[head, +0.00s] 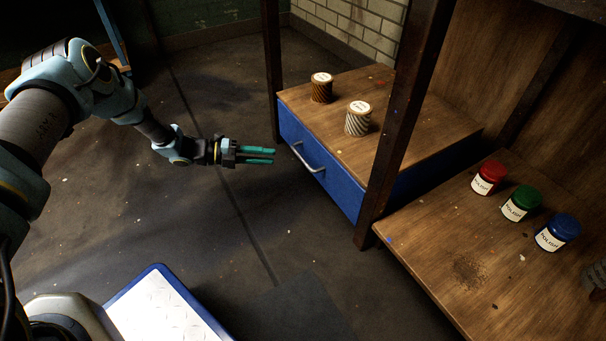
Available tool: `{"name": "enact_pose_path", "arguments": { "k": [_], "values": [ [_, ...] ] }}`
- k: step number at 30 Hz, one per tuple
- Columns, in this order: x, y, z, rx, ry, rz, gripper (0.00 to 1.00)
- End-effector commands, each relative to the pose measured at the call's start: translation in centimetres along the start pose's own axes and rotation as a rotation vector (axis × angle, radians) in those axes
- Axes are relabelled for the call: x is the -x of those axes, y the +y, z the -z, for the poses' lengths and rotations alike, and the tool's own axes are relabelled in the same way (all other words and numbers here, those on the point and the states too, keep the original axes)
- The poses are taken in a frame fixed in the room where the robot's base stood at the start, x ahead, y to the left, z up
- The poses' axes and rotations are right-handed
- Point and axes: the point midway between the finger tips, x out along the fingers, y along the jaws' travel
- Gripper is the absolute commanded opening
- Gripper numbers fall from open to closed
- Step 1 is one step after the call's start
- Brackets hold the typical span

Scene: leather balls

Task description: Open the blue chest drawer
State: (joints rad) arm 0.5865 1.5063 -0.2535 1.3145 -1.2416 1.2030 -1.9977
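The blue chest drawer (335,186) sits under a wooden top (400,110) and looks shut, its front flush with the frame. A pale metal bar handle (308,158) runs across its front. My gripper (273,155) is to the left of the handle, with its teal fingers pointing right at the drawer front. The fingers show a narrow gap between them and hold nothing. They appear apart from the handle, though the exact distance is hard to tell.
A brown spool (321,88) and a white-grey spool (358,118) stand on the chest top. A dark post (400,120) rises at the chest's right corner. Red (489,178), green (521,203) and blue (557,233) polish jars stand on the right bench. The floor before the drawer is clear.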

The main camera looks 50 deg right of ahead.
Motion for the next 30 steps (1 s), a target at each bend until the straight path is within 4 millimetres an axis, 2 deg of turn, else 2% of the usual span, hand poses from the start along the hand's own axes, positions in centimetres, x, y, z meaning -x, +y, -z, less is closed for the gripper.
{"name": "enact_pose_path", "arguments": {
  "k": [1,8,15,21,24,30],
  "values": [
    [-0.6,0.9,-0.1,0.02,-0.004,0.013,0.3],
    [-2.5,1.0,-0.2,0.042,-0.006,0.025,0.3],
    [-7.0,1.1,-0.1,0.04,-0.004,0.024,0.3],
    [-10.1,0.9,-0.2,0.038,-0.005,0.022,0.3],
    [-11.0,0.8,-0.2,0.038,-0.005,0.023,0.3],
    [-11.6,0.6,-0.2,0.039,-0.007,0.023,0.3]
  ]
}}
